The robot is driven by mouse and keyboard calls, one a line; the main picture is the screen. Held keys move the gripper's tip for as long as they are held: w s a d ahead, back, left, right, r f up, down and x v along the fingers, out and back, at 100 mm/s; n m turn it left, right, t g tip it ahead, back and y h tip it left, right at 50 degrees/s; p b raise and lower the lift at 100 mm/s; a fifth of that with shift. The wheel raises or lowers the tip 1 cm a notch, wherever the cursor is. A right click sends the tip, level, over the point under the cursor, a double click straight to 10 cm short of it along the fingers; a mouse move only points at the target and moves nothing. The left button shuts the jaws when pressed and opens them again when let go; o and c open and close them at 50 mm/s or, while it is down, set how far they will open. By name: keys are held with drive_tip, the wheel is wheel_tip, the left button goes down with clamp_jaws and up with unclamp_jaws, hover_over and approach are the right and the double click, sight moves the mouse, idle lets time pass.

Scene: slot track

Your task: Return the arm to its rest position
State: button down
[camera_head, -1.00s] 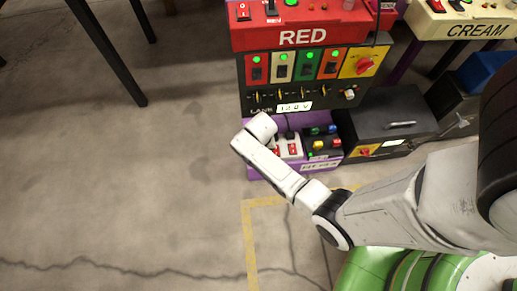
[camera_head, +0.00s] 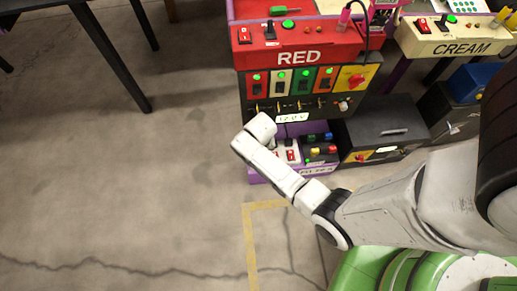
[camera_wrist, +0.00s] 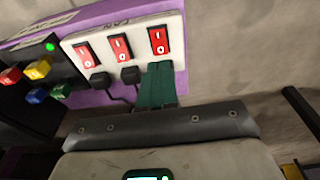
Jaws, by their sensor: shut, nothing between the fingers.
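In the wrist view my gripper (camera_wrist: 159,72) shows as two dark teal fingers pressed together, shut and empty. They overlap the lower edge of a white panel (camera_wrist: 136,30) with red rocker switches, just below the rightmost switch (camera_wrist: 158,40). I cannot tell whether they touch it. In the head view my white arm reaches from the right towards the low purple shelf of the red station, with its elbow-like end bent over the floor; the fingers are hidden there.
The red station (camera_head: 298,58) stands behind the arm, with a black box (camera_head: 385,128) at its right and the cream station (camera_head: 458,46) beyond. A black table leg (camera_head: 112,60) stands at left. Open floor (camera_head: 120,190) lies left of the arm, with yellow tape (camera_head: 248,235).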

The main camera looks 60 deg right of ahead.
drive_tip(key=shift+s+r, duration=0.1)
idle(0.4)
drive_tip(key=s+a+r+n+y, duration=0.1)
drive_tip(key=s+a+r+n, duration=0.5)
drive_tip(key=r, duration=0.4)
drive_tip(key=s+a+r+n, duration=0.45)
drive_tip(key=s+r, duration=0.35)
drive_tip(key=r, duration=0.2)
wheel_tip(320, 180, up, 25)
drive_tip(key=p, duration=2.5)
drive_tip(key=shift+w+a, duration=0.25)
drive_tip(key=shift+a, duration=0.15)
drive_tip(key=shift+m, duration=0.25)
